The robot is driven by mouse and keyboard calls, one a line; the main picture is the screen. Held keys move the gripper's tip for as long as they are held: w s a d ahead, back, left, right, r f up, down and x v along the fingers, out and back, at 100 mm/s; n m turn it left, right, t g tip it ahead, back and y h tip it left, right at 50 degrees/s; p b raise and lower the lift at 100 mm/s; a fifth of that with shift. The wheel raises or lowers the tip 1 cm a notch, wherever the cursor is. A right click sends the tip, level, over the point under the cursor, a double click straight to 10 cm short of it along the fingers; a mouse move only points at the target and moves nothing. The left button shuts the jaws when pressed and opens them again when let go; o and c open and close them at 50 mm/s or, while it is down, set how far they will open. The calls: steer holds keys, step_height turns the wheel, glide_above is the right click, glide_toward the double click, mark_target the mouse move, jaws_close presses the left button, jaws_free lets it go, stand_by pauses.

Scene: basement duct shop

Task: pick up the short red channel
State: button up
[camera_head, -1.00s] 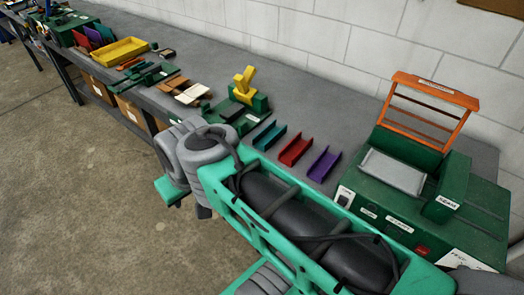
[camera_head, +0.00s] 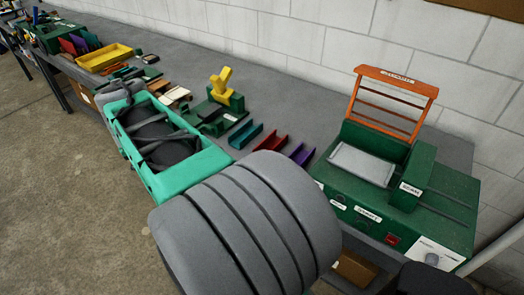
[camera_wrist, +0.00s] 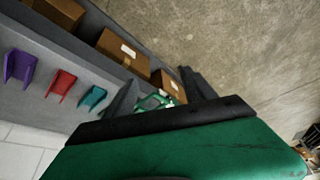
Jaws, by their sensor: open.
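The short red channel (camera_head: 272,142) lies on the grey bench between a teal channel (camera_head: 246,135) and a purple channel (camera_head: 302,153). Its near end is close to the edge of my arm in the head view. In the wrist view the red channel (camera_wrist: 61,85) lies at the left, with purple (camera_wrist: 20,66) and teal (camera_wrist: 92,97) on either side. My gripper (camera_wrist: 157,92) shows two dark fingers spread apart, with no channel between them; it is well to the side of the red channel. In the head view its fingers cannot be made out.
A green machine (camera_head: 400,215) with an orange frame (camera_head: 392,100) stands right of the channels. A green block with a yellow piece (camera_head: 221,85) and a yellow tray (camera_head: 104,57) are farther left. Cardboard boxes (camera_wrist: 123,48) sit under the bench. A block wall (camera_head: 300,45) backs it.

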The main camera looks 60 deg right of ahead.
steer(key=shift+o, duration=0.6)
steer(key=d+f+m, duration=0.2)
steer(key=d, duration=0.5)
steer(key=s+d+f+m+g+h+b, duration=0.1)
steer(key=d+f+m, duration=0.1)
steer(key=d, duration=0.5)
steer(key=shift+s+f+m, duration=0.2)
steer(key=shift+s+m, duration=0.1)
steer(key=shift+o, duration=0.8)
steer(key=s+d+f+m, duration=0.1)
steer(key=d, duration=0.3)
steer(key=s+d+f+m+g, duration=0.1)
steer(key=s+d+m, duration=0.1)
steer(key=d, duration=0.3)
steer(key=shift+s+d+f+g+b, duration=0.2)
steer(key=shift+s+f+g+b, duration=0.1)
steer(key=shift+f+b, duration=0.1)
steer(key=m+g, duration=0.1)
steer(key=m, duration=0.3)
glide_toward(271, 142)
steer(key=shift+g+h, duration=0.3)
steer(key=f, duration=0.2)
steer(key=s+f+p, duration=0.1)
steer(key=f, duration=0.3)
steer(key=shift+s+f+p, duration=0.25)
steer(key=shift+s+p, duration=0.1)
steer(key=shift+s, duration=0.05)
steer(key=shift+r, duration=0.1)
steer(key=c, duration=1.5)
